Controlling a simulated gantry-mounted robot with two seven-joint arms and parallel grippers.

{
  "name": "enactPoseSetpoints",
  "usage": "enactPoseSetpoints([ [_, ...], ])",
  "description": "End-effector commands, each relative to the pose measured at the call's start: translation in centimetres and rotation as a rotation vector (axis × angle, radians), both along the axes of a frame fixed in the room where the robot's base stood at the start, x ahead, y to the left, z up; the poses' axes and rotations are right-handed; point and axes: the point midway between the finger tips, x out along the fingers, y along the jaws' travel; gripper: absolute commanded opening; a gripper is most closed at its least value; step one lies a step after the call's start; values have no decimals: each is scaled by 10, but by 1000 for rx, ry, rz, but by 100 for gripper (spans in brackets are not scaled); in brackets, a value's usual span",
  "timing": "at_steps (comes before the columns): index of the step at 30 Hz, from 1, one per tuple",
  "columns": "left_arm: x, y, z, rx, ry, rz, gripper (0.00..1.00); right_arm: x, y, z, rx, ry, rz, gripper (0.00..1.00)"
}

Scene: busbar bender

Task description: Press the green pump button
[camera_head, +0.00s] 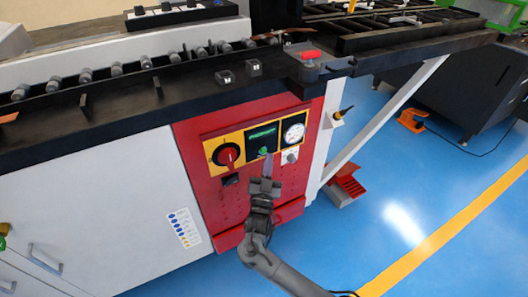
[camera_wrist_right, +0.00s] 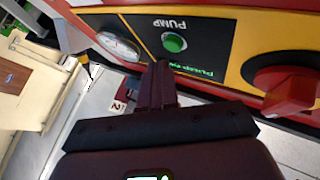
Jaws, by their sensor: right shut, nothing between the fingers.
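The green pump button (camera_head: 264,151) sits on a dark panel within the yellow-framed controls on the machine's red front. In the right wrist view the round green button (camera_wrist_right: 174,42) shows whole, beside an upside-down "PUMP" label. My right gripper (camera_head: 267,166) is shut and empty, pointing up at the panel just below the button. In the right wrist view its closed fingertips (camera_wrist_right: 162,69) are just short of the button in the picture, with a gap between; I cannot tell the depth. My left gripper is not in view.
A red rotary switch (camera_head: 229,154) is left of the button and a round pressure gauge (camera_head: 293,132) is to its right. The black machine bed (camera_head: 120,95) juts out above. Blue floor (camera_head: 400,180) lies open at the right, with a red foot pedal (camera_head: 347,185).

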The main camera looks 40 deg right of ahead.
Motion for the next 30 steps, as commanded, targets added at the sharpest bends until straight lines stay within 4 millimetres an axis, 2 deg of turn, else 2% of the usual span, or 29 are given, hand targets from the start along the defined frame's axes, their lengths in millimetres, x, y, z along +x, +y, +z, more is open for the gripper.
enactPoseSetpoints([
  [19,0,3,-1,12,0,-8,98,1,0,0,0,0,0,0],
  [30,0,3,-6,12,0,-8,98,9,-1,0,1,-1,0,0],
])
